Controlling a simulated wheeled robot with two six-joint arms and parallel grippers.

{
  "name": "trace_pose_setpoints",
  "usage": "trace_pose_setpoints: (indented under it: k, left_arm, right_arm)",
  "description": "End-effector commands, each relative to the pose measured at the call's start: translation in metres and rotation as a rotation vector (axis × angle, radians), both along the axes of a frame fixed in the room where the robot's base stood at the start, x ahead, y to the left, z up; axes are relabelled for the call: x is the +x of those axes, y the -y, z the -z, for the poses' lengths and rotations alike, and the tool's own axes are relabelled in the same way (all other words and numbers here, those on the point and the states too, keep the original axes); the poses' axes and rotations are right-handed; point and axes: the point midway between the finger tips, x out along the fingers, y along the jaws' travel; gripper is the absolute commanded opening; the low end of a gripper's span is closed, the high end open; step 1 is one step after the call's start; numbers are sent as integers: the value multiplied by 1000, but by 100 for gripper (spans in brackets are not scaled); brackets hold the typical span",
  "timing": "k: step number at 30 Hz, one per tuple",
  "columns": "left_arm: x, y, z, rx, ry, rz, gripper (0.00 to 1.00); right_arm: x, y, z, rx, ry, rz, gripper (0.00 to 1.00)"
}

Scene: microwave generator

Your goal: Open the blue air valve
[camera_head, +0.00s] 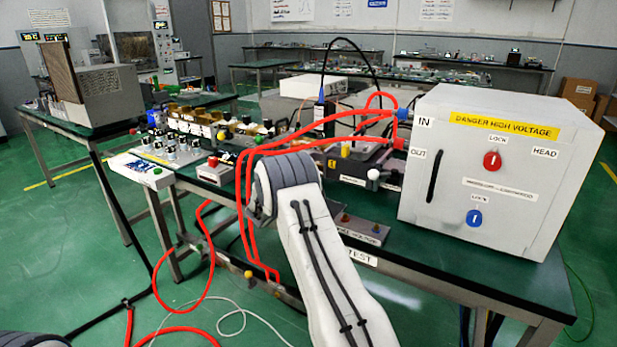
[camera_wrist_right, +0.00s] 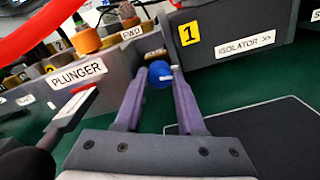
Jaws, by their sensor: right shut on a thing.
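The blue air valve (camera_wrist_right: 159,74) shows in the right wrist view as a small round blue knob with a pale mark on it. It sits between the fingertips of my right gripper (camera_wrist_right: 160,76), which is shut on it. In the head view my right arm reaches in from the bottom over the bench edge. The arm hides the right gripper and the valve there. My left gripper is not in view.
In the head view a white high-voltage box (camera_head: 478,165) stands right on the green bench, with a red lock knob (camera_head: 492,160) and blue lock knob (camera_head: 474,217). Red hoses (camera_head: 243,185) loop beside my arm. A PLUNGER panel (camera_wrist_right: 78,76) is left of the gripper.

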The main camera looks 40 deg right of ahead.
Motion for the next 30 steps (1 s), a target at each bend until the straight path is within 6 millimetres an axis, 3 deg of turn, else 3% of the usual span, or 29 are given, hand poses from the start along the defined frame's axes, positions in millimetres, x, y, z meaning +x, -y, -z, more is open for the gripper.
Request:
trace_pose_setpoints:
  k: [8,9,11,30]
  left_arm:
    - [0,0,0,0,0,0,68]
    - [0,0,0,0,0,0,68]
    - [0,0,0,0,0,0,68]
    - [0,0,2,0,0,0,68]
  right_arm:
    - [0,-1,2,2,-3,-3,0]
    - [1,-1,2,2,-3,-3,46]
    - [0,-1,2,2,-3,-3,69]
    - [3,-1,-2,21,60,-8,69]
